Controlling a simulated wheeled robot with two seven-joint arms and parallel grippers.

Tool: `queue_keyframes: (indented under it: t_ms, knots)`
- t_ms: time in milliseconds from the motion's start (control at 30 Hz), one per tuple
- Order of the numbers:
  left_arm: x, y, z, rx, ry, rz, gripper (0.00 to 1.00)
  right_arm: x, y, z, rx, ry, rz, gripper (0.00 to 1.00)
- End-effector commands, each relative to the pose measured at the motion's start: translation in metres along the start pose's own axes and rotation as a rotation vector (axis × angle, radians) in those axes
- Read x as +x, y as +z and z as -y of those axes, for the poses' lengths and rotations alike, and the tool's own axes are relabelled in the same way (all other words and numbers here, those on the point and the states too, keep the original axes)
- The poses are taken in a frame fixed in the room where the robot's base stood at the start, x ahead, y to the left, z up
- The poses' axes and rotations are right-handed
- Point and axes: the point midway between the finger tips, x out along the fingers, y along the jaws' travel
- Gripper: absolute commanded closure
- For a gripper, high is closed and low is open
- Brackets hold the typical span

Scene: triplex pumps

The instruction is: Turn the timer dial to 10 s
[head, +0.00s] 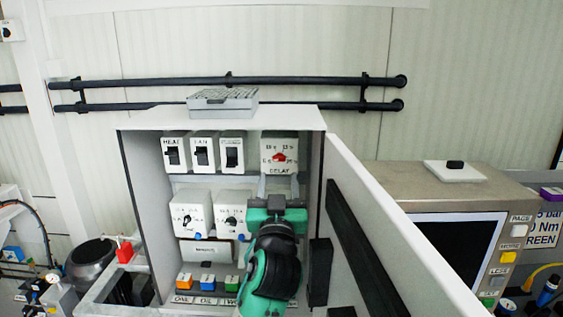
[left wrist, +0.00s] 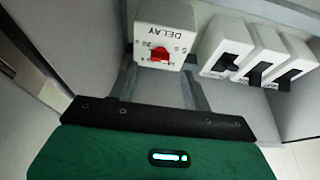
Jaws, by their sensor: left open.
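The timer dial is a red knob (head: 279,157) on a white block marked DELAY (head: 280,169), at the upper right inside the open cabinet. In the left wrist view the red knob (left wrist: 160,55) and its block (left wrist: 165,22) appear upside down. Small second marks ring the knob; I cannot tell which one it points at. My left gripper (head: 279,184) is open just below the block, its two grey fingers pointing up at it. In the left wrist view the fingers (left wrist: 160,76) stand apart below the knob, with nothing between them. My right gripper is not in view.
Black HEAT and FAN switches (head: 202,153) sit left of the dial. Two white dial units (head: 190,212) and several coloured buttons (head: 207,281) are lower. The open cabinet door (head: 385,225) stands close on the right. A grey box (head: 222,101) lies on the cabinet top (head: 150,119).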

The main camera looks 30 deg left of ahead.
Motion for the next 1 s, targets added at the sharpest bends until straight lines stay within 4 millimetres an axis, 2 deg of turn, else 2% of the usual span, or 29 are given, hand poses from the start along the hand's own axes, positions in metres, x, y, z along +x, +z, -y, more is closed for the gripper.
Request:
queue_keyframes:
  t_ms: [33,100,300,433,667,900,1000]
  knots:
    - [0.011,-0.005,0.0,0.005,0.0,-0.001,0.51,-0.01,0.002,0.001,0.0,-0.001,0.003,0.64]
    - [0.021,-0.004,0.0,0.004,0.0,0.001,0.51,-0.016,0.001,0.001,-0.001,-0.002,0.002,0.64]
    - [0.042,-0.002,0.0,0.002,0.0,0.0,0.51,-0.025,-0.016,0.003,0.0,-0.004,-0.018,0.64]
    - [0.047,0.0,0.0,0.002,-0.001,0.001,0.51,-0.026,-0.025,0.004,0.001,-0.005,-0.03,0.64]
    - [0.047,0.001,0.0,0.001,0.0,0.001,0.51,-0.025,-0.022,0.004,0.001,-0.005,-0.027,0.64]
    - [0.047,0.0,0.0,0.001,0.0,0.001,0.96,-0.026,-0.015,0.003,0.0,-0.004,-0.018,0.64]
    - [0.047,0.0,0.0,0.002,0.0,0.001,0.96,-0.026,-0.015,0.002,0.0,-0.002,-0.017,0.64]
